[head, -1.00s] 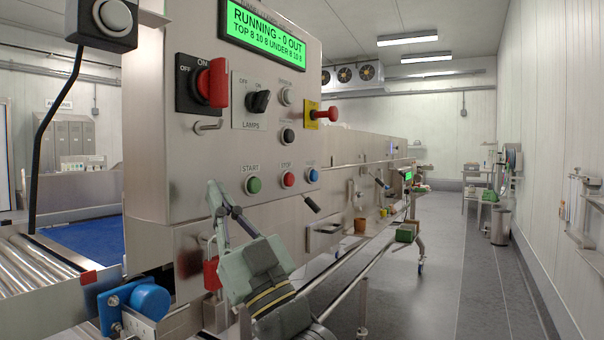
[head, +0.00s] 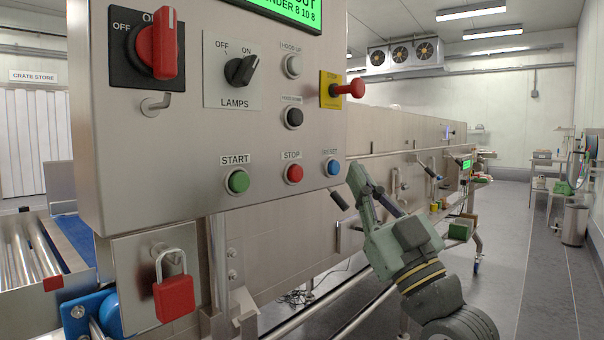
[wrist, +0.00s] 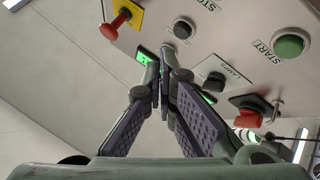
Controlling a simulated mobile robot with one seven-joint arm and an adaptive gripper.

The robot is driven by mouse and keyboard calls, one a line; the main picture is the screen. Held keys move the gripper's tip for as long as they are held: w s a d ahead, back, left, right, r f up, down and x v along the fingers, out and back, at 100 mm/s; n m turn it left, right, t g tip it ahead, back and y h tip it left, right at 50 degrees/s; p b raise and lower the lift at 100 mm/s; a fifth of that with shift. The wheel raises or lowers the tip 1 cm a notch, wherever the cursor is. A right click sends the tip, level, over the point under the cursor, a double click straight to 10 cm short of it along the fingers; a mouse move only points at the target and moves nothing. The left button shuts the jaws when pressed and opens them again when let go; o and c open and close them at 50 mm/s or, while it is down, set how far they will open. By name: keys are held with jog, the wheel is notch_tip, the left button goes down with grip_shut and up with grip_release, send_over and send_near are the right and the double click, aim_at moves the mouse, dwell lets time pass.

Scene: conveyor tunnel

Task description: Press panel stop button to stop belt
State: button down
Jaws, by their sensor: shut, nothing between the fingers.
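The grey control panel (head: 215,130) fills the upper left of the head view. Its red STOP button (head: 293,173) sits between the green START button (head: 237,181) and the blue RESET button (head: 333,167). My gripper (head: 356,172) is shut and empty, just right of the RESET button in the picture. It does not cover the STOP button; whether it touches the panel I cannot tell. In the wrist view my gripper's fingertips (wrist: 160,68) meet over the panel; the green START button (wrist: 290,45) shows at right. The red STOP button is not visible there.
A red mushroom button (head: 348,88) on a yellow plate, a LAMPS switch (head: 241,70) and a red rotary switch (head: 158,45) share the panel. A red padlock (head: 173,296) hangs below. The green display (head: 280,8) is partly cut off. Open floor lies at right.

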aim_at(296, 173)
jog(key=w+a+p, duration=0.1)
jog(key=w+a, duration=0.4)
jog(key=a, duration=0.2)
jog(key=shift+p, duration=0.4)
jog(key=shift+w+a, duration=0.15)
jog(key=shift+w, duration=0.05)
dwell(1.2)
jog(key=shift+w+a, duration=0.2)
jog(key=shift+a, duration=0.05)
jog(key=shift+w+a+b, duration=0.3)
jog(key=shift+a, duration=0.15)
dwell(1.1)
jog(key=shift+d, duration=0.1)
jog(key=shift+s+d+b, duration=0.4)
jog(key=shift+s+d, duration=0.15)
jog(key=shift+d, duration=0.15)
